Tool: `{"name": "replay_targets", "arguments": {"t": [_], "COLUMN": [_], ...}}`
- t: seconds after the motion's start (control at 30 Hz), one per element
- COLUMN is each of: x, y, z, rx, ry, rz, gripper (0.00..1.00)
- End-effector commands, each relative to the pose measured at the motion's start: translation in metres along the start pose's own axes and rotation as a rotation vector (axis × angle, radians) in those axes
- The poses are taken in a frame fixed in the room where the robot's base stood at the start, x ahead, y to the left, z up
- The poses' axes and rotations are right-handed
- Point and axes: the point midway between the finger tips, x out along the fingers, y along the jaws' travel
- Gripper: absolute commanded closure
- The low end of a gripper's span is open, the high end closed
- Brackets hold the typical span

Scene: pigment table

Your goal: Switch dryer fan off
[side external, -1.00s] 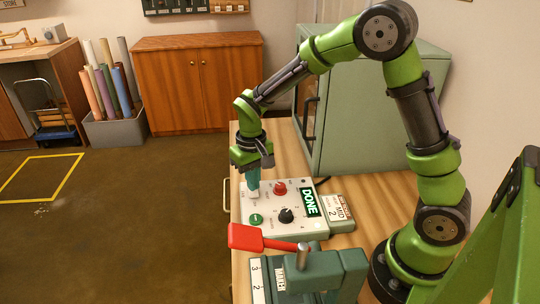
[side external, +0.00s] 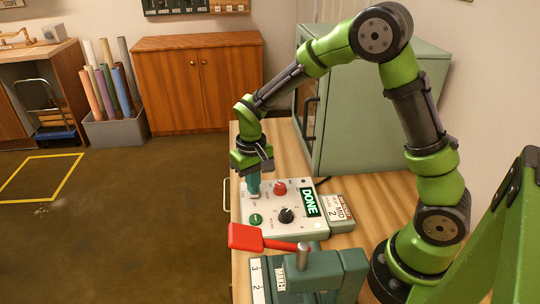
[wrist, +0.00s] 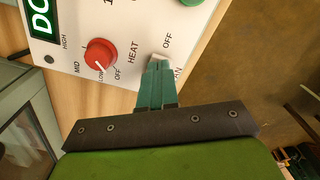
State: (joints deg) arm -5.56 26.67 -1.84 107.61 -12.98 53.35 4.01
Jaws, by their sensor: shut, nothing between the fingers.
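The white control panel (side external: 270,228) lies on the wooden bench with a lit green display reading DONE (side external: 307,202). In the wrist view a small pale switch (wrist: 160,57) sits on the panel near the word OFF; the label on its other side is partly hidden. My gripper (side external: 254,192) is shut and empty, pointing down at the switch. In the wrist view its teal fingertips (wrist: 157,66) overlap the switch's near part. They look to be at or very close to it; contact cannot be told for sure.
Near the fingers is a red HEAT knob (wrist: 100,54). The panel also has a black knob (side external: 286,215) and a green button (side external: 256,219). A red-handled lever (side external: 246,237) stands in front, and a green cabinet (side external: 375,110) stands behind.

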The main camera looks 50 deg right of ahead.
Motion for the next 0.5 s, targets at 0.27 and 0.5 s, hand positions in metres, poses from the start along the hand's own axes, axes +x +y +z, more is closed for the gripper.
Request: {"name": "replay_targets", "arguments": {"t": [0.27, 0.5], "x": [0.0045, 0.0079], "y": [0.0000, 0.0001], "z": [0.0002, 0.0000], "rx": [0.000, 0.000], "ry": [-0.001, 0.000], "rz": [0.000, 0.000], "gripper": [1.00, 1.00]}}
